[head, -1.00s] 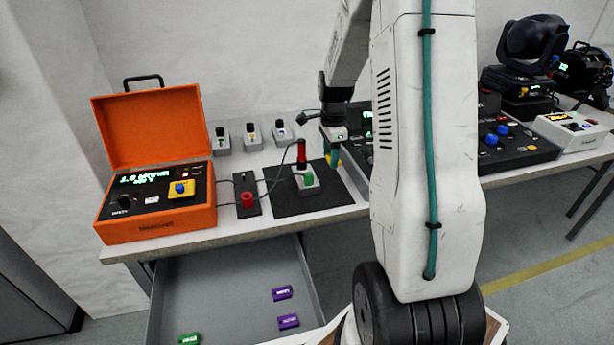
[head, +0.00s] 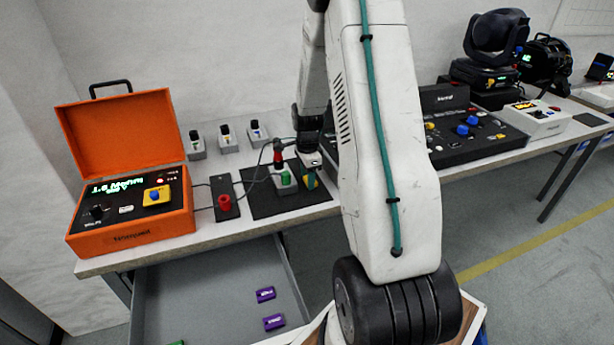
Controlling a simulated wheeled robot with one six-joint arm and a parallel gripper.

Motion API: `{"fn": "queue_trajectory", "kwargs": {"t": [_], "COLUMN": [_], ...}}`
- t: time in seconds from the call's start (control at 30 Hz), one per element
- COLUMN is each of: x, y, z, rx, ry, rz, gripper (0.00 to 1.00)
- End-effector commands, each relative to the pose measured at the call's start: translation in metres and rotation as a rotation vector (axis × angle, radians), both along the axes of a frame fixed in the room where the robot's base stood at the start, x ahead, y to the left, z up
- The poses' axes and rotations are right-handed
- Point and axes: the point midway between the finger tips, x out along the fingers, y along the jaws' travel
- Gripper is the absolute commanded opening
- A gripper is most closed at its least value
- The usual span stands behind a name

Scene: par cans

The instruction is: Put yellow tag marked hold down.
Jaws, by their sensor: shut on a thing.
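My gripper (head: 311,176) points down over the right end of the black mat (head: 262,205) on the bench. A teal patch shows beside the yellow. The tag is close above the mat or touching it; I cannot tell which. Left of it on the mat stands a grey block with a green top (head: 286,180), with a red and black probe (head: 278,155) behind it.
Several grey holders (head: 227,138) line the wall. An open drawer (head: 205,290) below holds purple tags (head: 265,295). A black console (head: 470,130) stands to the right.

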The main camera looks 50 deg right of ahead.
Motion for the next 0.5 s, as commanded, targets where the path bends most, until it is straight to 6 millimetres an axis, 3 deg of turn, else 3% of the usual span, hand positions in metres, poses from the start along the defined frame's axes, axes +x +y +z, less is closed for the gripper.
{"fn": "queue_trajectory", "kwargs": {"t": [0.03, 0.1, 0.37, 0.5], "x": [0.000, 0.000, 0.000, 0.001], "y": [0.000, 0.000, 0.000, 0.000], "z": [-0.001, 0.000, 0.000, 0.010], "rx": [0.000, 0.000, 0.000, 0.000], "ry": [0.000, 0.000, 0.000, -0.001], "rz": [0.000, 0.000, 0.001, 0.001], "gripper": [0.55, 0.68, 0.68, 0.68]}}
